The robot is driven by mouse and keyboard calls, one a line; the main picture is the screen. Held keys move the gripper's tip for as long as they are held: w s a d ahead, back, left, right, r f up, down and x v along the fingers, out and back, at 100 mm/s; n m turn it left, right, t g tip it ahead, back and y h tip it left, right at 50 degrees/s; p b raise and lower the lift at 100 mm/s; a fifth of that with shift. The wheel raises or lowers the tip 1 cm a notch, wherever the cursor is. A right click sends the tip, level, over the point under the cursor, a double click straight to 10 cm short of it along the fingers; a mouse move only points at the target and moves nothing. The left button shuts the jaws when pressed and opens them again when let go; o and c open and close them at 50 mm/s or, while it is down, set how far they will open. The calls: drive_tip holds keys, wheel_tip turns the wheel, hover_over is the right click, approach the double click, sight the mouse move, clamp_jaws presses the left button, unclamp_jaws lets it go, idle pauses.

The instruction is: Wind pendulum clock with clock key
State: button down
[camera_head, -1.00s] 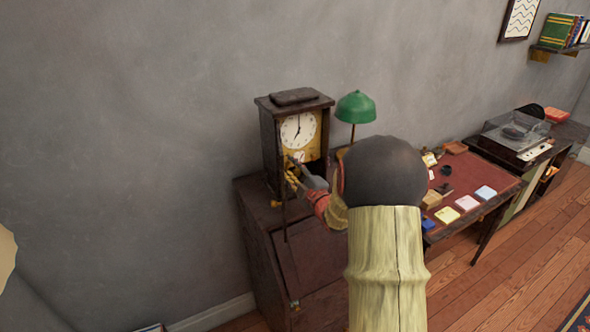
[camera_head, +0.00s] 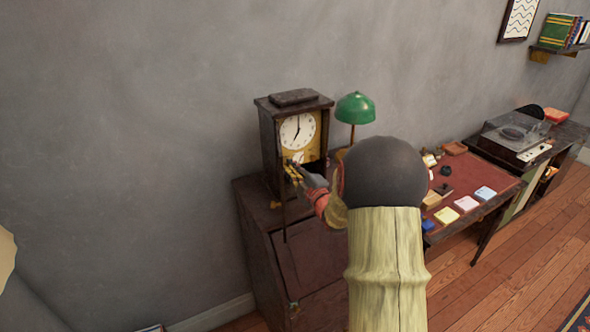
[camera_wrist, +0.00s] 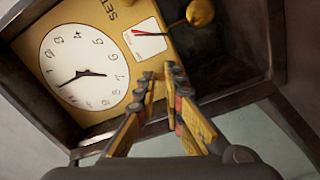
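The pendulum clock (camera_head: 268,128) is a dark wooden case with a white dial, standing on a dark cabinet. The wrist view shows its dial (camera_wrist: 84,66), a small white gauge with a red mark (camera_wrist: 146,38) and a round brass bob (camera_wrist: 200,12). My gripper (camera_head: 290,168) is at the clock's front, below the dial. In the wrist view its fingertips (camera_wrist: 161,74) are close together with a narrow gap, just below the gauge. I cannot make out a clock key; whether one sits between the fingertips is unclear.
A green lamp (camera_head: 356,108) stands right of the clock. A red-topped desk (camera_head: 484,168) with paper pads and small items is further right, then a record player (camera_head: 516,132). The cabinet (camera_head: 262,215) is below the clock. My arm hides part of the desk.

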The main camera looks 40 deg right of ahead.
drive_tip(key=shift+s+a+f, duration=0.1)
drive_tip(key=shift+a+f, duration=0.1)
drive_tip(key=shift+f, duration=0.35)
drive_tip(key=shift+a+f, duration=0.15)
drive_tip(key=shift+f, duration=0.35)
drive_tip(key=shift+m, duration=0.3)
drive_tip(key=shift+w+r+m+p, duration=0.15)
drive_tip(key=shift+m+p, duration=0.5)
drive_tip(key=shift+m, duration=2.5)
drive_tip(key=shift+r+m+p, duration=0.2)
drive_tip(key=shift+m+p, duration=0.4)
drive_tip(key=shift+m, duration=2.6)
drive_tip(key=shift+w+r+m+p, duration=0.15)
drive_tip(key=shift+m+p, duration=0.5)
drive_tip(key=shift+m, duration=2.5)
drive_tip(key=shift+s+d, duration=0.1)
